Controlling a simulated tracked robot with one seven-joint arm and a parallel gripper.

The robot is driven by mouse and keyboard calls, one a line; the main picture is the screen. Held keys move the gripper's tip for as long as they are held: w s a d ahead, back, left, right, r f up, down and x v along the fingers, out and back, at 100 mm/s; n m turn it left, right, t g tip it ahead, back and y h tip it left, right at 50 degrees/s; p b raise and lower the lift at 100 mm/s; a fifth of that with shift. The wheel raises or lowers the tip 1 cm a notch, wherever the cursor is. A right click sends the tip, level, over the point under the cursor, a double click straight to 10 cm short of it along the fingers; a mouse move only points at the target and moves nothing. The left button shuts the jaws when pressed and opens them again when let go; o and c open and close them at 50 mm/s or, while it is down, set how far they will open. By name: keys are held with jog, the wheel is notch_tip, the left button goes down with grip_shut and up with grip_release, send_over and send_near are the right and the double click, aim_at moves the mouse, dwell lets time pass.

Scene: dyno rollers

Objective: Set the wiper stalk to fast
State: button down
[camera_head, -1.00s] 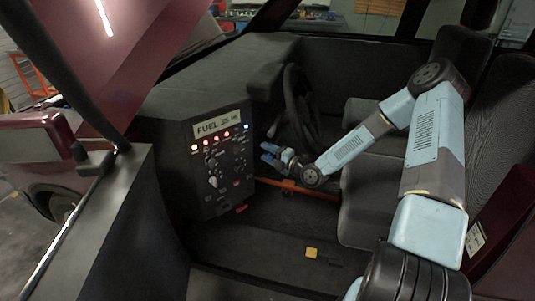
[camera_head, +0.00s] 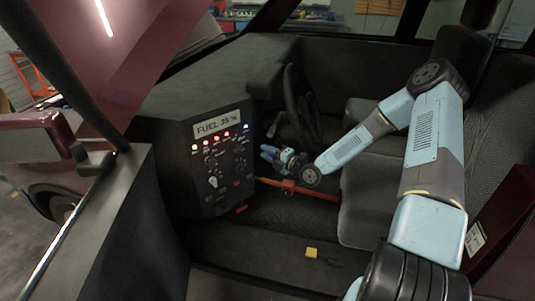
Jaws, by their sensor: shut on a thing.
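My gripper (camera_head: 266,152) is between the right edge of the dashboard control panel (camera_head: 222,165) and the steering wheel (camera_head: 299,100).
The panel carries a fuel display (camera_head: 219,126), lit lamps, knobs and switches. An orange bar (camera_head: 290,188) runs just below my gripper. Seats (camera_head: 370,190) stand to the right. A yellow block (camera_head: 311,252) lies on the otherwise clear floor.

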jog(key=shift+f, duration=0.2)
notch_tip(320, 180, down, 7)
jog(key=w+n+y, duration=0.1)
jog(key=n+y, duration=0.1)
jog(key=n, duration=0.3)
jog(key=shift+w+d+r+n+t, duration=0.2)
jog(key=shift+w+d+n+t, duration=0.1)
jog(key=shift+n+t, duration=0.1)
jog(key=c, duration=1)
grip_release()
jog(key=v, duration=1.3)
jog(key=shift+s+d+f, duration=0.2)
jog(key=shift+d, duration=0.1)
